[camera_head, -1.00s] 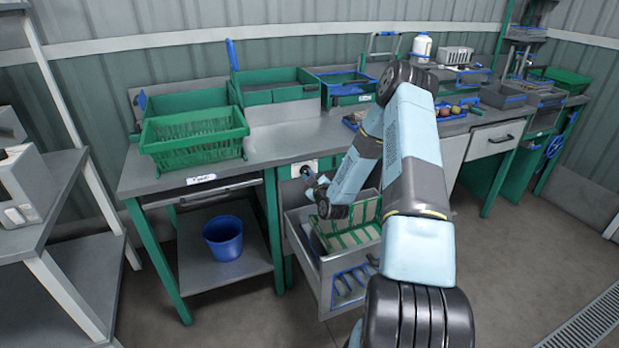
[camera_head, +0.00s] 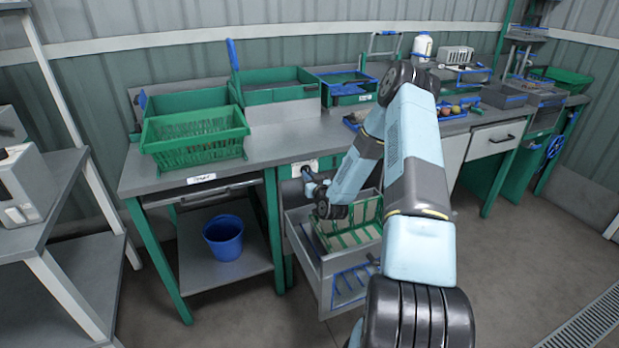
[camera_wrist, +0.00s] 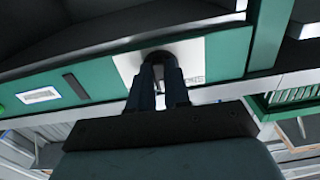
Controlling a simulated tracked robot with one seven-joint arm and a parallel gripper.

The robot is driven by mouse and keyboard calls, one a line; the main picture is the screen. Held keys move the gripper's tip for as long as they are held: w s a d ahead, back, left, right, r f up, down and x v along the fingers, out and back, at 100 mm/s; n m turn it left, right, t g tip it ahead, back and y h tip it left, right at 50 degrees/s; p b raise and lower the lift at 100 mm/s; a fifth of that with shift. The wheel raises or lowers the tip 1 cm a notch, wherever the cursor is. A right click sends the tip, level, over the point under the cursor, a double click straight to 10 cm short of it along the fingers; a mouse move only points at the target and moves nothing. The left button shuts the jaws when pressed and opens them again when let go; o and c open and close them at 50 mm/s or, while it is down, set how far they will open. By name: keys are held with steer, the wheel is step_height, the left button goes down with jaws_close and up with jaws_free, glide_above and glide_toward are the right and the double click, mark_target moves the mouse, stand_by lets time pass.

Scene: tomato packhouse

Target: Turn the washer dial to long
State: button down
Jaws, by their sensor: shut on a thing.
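The washer dial (camera_wrist: 158,58) is a dark round knob on a white plate (camera_wrist: 204,58) set in a green panel, seen in the wrist view. My gripper (camera_wrist: 160,72) is shut on the dial, with its two dark fingers side by side against it. The fingers hide most of the dial and part of the plate's markings, so I cannot read its setting. In the head view the white plate (camera_head: 299,169) is under the bench edge, with my gripper (camera_head: 308,177) at it.
Below the panel a drawer (camera_head: 313,262) is pulled out, with a green rack (camera_head: 350,237) in it, close under my arm. Green crates (camera_head: 195,137) stand on the bench. A blue bucket (camera_head: 223,237) sits on the lower shelf. The floor at right is clear.

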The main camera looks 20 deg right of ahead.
steer(key=shift+m, duration=3.7)
steer(key=c, duration=1.1)
jaws_free()
steer(key=shift+a, duration=0.1)
steer(key=s, duration=1.2)
steer(key=shift+d, duration=0.2)
